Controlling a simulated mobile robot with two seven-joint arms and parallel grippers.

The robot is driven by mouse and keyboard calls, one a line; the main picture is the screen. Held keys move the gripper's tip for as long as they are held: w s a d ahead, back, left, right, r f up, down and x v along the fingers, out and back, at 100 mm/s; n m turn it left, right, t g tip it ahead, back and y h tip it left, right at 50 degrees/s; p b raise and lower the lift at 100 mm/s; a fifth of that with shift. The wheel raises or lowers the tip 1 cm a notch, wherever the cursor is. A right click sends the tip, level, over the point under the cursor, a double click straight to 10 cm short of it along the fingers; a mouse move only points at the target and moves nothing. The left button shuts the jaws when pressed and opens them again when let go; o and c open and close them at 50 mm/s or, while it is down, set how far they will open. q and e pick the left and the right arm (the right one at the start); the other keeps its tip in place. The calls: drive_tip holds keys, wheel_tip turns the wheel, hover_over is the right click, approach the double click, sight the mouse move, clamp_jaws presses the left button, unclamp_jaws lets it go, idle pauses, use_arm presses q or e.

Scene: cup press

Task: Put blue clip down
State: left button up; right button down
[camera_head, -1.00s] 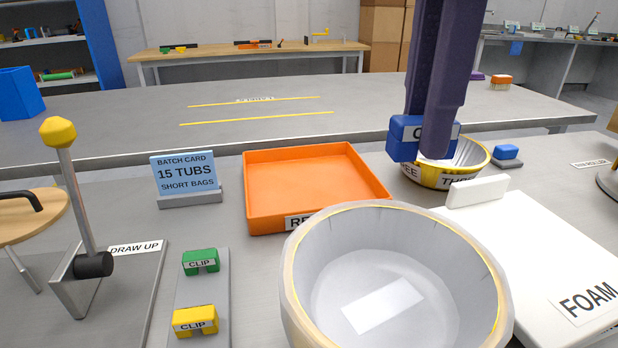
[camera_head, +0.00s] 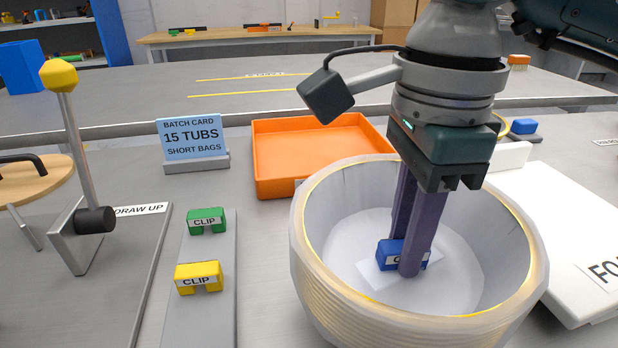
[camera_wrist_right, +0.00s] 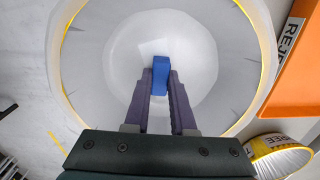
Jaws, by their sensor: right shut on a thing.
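The blue clip (camera_head: 388,256) is between the fingers of my right gripper (camera_head: 408,262), low inside the large white tub (camera_head: 310,255). The gripper is shut on it and points down into the tub. In the right wrist view the blue clip (camera_wrist_right: 160,78) sits between the two purple fingertips (camera_wrist_right: 160,82), over the tub's pale floor. I cannot tell whether the clip touches the floor. A white label on the tub floor is partly hidden behind the clip and fingers. My left gripper is not in view.
A green clip (camera_head: 207,221) and a yellow clip (camera_head: 199,277) sit on a grey strip left of the tub. An orange tray (camera_head: 310,150) stands behind it, a white foam block (camera_head: 570,235) to its right. A lever with a yellow knob (camera_head: 58,75) rises at left.

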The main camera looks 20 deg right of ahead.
drive_tip(key=shift+f, duration=0.15)
drive_tip(key=c, duration=0.8)
unclamp_jaws()
drive_tip(key=shift+o, duration=0.2)
drive_tip(key=shift+r, duration=0.5)
wheel_tip(320, 180, up, 12)
drive_tip(key=p, duration=0.2)
drive_tip(key=shift+f, duration=0.25)
